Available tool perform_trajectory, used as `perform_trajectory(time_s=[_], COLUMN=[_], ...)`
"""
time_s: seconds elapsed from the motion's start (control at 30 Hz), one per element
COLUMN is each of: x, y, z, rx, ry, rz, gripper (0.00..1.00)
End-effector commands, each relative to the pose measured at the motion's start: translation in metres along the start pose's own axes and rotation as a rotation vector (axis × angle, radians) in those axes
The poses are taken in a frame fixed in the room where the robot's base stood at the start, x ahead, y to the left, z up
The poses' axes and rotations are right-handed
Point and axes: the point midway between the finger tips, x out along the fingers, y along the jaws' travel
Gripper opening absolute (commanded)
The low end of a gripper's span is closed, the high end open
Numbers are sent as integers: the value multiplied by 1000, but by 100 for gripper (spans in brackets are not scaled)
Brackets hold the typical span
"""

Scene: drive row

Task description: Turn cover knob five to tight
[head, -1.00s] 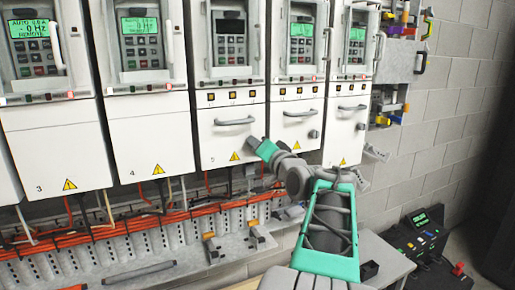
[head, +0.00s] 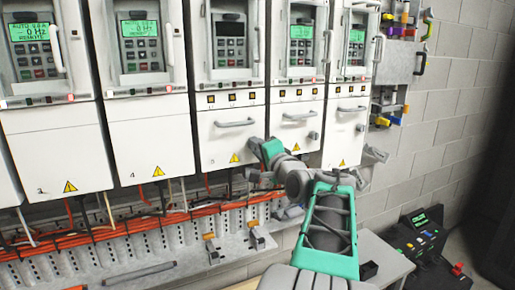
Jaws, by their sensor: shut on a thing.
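Drive cover five (head: 222,150) is a white lower panel with a grey bar handle (head: 234,123), a yellow warning triangle and the number 5. My gripper (head: 255,142), grey with a teal band, is at the cover's right side, below the handle's right end. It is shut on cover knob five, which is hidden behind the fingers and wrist. The neighbouring covers to the right show a small grey knob (head: 313,135) in the matching place. The knob's angle on cover five cannot be seen.
Below the covers run orange cables (head: 100,234) and a grey perforated rail with clamps (head: 257,238). A wall rack of coloured tools (head: 402,60) is at the upper right. A black case (head: 425,245) sits at the lower right. A bench edge is beneath my arm.

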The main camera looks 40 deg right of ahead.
Motion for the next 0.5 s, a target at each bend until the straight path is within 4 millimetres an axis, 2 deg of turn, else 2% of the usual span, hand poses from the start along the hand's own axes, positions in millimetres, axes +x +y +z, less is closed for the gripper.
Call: perform_trajectory(time_s=[0.27,0.3,0.5], x=[0,0,0], y=[-2,-2,-1], z=[0,0,0], rx=[-2,-2,-2], ry=[1,1,0], rz=[-3,-3,-1], gripper=[0,29,46])
